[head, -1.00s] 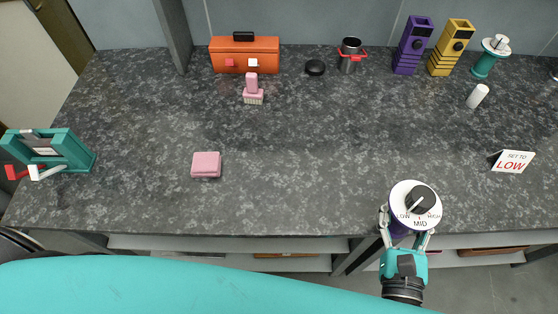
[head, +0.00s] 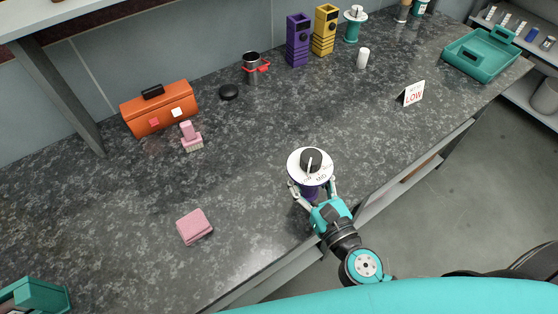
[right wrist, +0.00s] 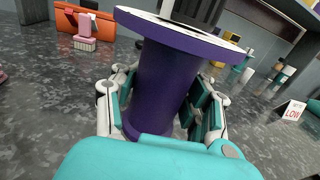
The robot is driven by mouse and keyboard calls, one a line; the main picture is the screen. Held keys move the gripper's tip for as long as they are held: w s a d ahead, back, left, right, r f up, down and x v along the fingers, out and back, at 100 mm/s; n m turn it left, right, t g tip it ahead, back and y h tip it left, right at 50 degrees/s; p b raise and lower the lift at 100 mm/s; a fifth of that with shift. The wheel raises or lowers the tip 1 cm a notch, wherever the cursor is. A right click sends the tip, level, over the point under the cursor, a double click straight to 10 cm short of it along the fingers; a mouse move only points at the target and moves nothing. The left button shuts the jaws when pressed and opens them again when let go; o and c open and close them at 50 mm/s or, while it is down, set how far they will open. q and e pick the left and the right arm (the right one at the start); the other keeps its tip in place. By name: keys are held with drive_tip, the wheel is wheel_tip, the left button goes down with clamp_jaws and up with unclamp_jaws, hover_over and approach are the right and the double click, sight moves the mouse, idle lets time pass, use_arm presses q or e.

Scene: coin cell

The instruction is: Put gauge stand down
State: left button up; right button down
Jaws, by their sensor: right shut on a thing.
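The gauge stand (head: 311,168) has a purple column and a round white top with a black knob and lettering, including MID. It is at the counter's front edge in the head view. My right gripper (head: 313,192) is shut around its purple column. In the right wrist view the column (right wrist: 160,85) stands between the two fingers of my right gripper (right wrist: 163,112), slightly tilted in the picture. Its lower end is partly hidden by the gripper, so I cannot tell whether it touches the counter. My left gripper is not in view.
The dark speckled counter (head: 270,140) is clear around the stand. A SET TO LOW card (head: 412,94) is to the right and a pink cloth (head: 194,227) to the left. Purple (head: 299,40) and yellow (head: 325,30) units stand behind. A teal tray (head: 480,54) is far right.

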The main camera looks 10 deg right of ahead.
drive_tip(key=w+a, duration=0.2)
drive_tip(key=w, duration=0.1)
drive_tip(key=w+a+p, duration=0.1)
drive_tip(key=w+a, duration=0.1)
drive_tip(key=shift+w+a+f, duration=0.1)
drive_tip(key=shift+w+f, duration=0.15)
drive_tip(key=f+b, duration=0.2)
drive_tip(key=f, duration=0.1)
drive_tip(key=shift+w+a+f, duration=0.15)
drive_tip(key=shift+w+f, duration=0.05)
drive_tip(key=shift+f, duration=0.1)
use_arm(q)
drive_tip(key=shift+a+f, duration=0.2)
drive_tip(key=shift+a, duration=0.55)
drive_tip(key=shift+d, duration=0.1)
use_arm(e)
drive_tip(key=shift+f+b, duration=0.25)
drive_tip(key=shift+b, duration=0.05)
drive_tip(key=c, duration=0.6)
unclamp_jaws()
drive_tip(key=shift+c, duration=0.2)
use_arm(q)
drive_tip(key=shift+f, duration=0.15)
